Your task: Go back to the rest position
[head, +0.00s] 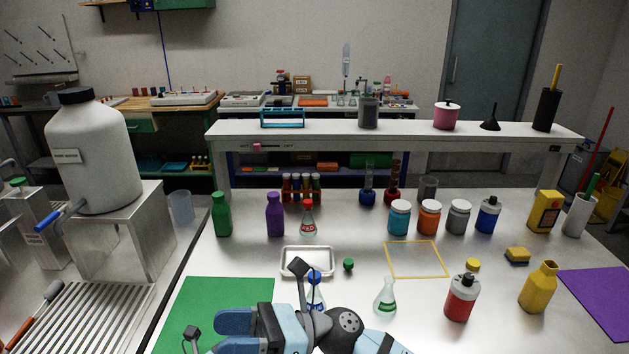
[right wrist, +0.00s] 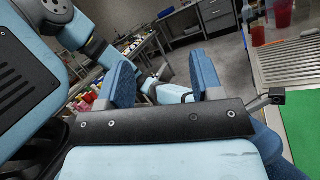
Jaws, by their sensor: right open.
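My right gripper (head: 236,331) is at the bottom of the head view, its arm coming in from the right. Its two blue fingers point left and are apart with nothing between them. It is over the front of the bench, partly in front of the green mat (head: 223,296). The right wrist view shows the open, empty fingers (right wrist: 164,82). Light blue links of my own body show there at the left and beyond the fingers. I cannot make out my left gripper in either view.
A blue-capped flask (head: 314,297) stands close behind my right gripper, partly hidden. A green-marked flask (head: 385,297) and red bottle (head: 461,299) stand to its right. A white tray (head: 285,262) lies behind. A large white jug (head: 92,155) stands at left. The green mat is mostly clear.

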